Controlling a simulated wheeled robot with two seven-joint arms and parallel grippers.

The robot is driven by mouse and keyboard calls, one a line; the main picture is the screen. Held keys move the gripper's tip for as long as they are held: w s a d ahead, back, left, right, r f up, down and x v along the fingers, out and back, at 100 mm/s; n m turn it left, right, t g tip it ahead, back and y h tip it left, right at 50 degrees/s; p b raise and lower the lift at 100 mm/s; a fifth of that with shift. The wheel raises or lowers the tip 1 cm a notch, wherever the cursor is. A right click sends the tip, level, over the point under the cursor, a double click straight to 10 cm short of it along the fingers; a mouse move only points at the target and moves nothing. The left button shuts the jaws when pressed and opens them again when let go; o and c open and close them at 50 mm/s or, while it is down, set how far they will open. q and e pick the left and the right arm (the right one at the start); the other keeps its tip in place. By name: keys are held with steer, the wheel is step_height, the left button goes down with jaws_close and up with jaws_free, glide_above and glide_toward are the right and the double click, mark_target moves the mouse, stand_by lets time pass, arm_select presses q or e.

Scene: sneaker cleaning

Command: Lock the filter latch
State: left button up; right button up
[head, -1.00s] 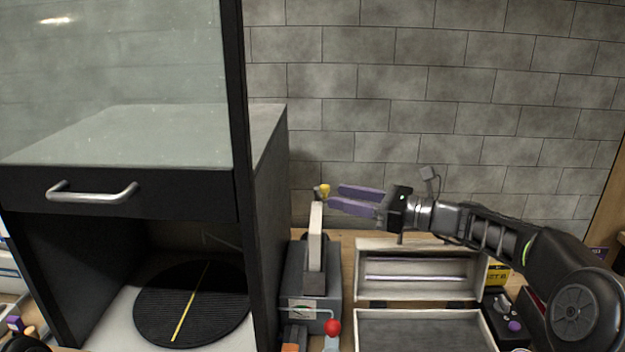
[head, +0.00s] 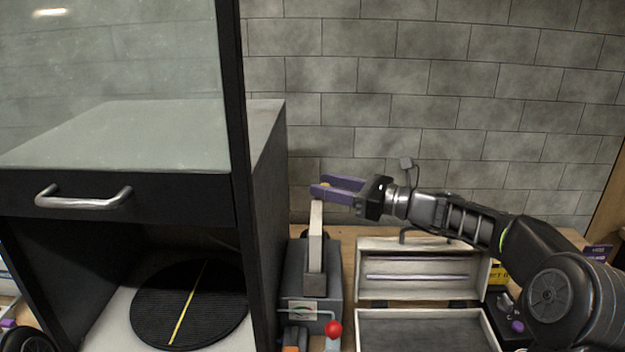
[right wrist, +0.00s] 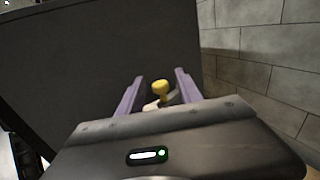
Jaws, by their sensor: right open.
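My right gripper (head: 317,190) reaches in from the right at the top of the lever. Its purple fingers are open, one on each side of the knob, which is partly hidden in the head view. In the right wrist view the yellow knob (right wrist: 161,90) shows between the two fingers (right wrist: 155,88), with a gap on both sides. My left gripper does not show.
A black cabinet (head: 262,215) with a glass front stands close to the left of the lever. An open pale case (head: 425,309) lies to the right, below my right arm. A red ball knob (head: 333,328) is at the unit's front. A brick wall is behind.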

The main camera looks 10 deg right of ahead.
steer(key=x, duration=0.4)
steer(key=shift+p, duration=0.3)
jaws_close()
stand_by(0.3)
